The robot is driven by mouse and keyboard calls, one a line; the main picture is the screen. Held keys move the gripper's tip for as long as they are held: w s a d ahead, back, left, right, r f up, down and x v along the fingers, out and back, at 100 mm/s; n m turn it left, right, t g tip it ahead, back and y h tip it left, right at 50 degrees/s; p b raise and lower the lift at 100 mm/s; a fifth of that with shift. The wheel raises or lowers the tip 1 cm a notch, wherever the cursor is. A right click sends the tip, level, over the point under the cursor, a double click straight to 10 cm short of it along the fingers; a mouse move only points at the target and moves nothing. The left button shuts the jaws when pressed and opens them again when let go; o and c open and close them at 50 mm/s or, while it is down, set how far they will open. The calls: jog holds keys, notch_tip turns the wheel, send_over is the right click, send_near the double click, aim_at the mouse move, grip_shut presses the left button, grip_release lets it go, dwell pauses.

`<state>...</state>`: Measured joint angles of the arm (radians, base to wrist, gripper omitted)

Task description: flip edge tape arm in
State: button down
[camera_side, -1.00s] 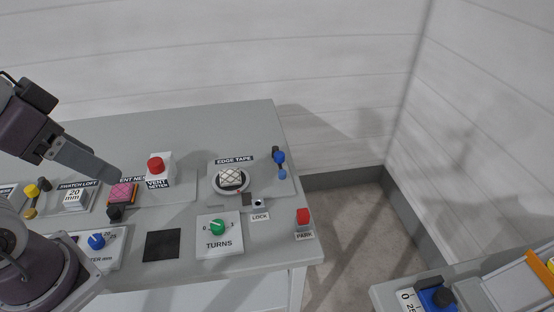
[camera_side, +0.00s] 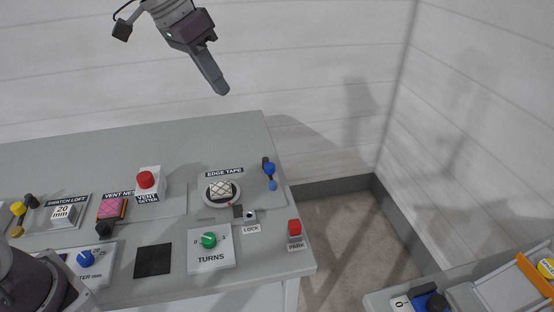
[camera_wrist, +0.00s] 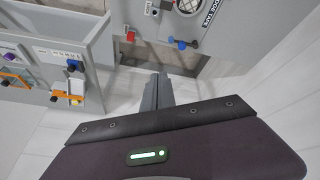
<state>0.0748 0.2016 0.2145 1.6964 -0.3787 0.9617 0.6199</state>
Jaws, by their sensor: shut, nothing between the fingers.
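The edge tape station (camera_side: 221,203) is a pale plate with a round ring and a white quilted pad (camera_side: 221,189) in it. The edge tape arm (camera_side: 269,169) has a dark pivot and blue knobs, and stands swung out at the plate's right side, off the pad. It also shows in the wrist view as blue knobs (camera_wrist: 181,44) near the top. My gripper (camera_side: 222,90) is shut and empty, high above the back of the bench and well apart from the arm. Its fingers also show in the wrist view (camera_wrist: 158,78).
A red park button (camera_side: 294,228), a lock (camera_side: 250,216) and a green turns dial (camera_side: 209,240) sit in front of the station. A red vent button (camera_side: 146,180) stands to its left. A second bench (camera_side: 460,290) is at lower right. The air around my gripper is clear.

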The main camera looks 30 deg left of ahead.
jog(key=w+f+m, duration=0.2)
jog(key=w+f, duration=0.5)
jog(key=w, duration=0.3)
jog(key=m+g, duration=0.1)
jog(key=m, duration=0.2)
send_over(269, 170)
jog(key=w+d, duration=0.1)
jog(key=w, duration=0.2)
notch_tip(269, 170, down, 12)
jog(key=f, duration=0.1)
jog(key=shift+w+d+f, duration=0.1)
jog(key=shift+w+d, duration=0.1)
notch_tip(269, 170, down, 9)
jog(key=shift+w+d+f, duration=0.1)
jog(key=shift+d+f, duration=0.05)
jog(key=shift+s+a, duration=0.4)
jog(key=shift+m, duration=0.3)
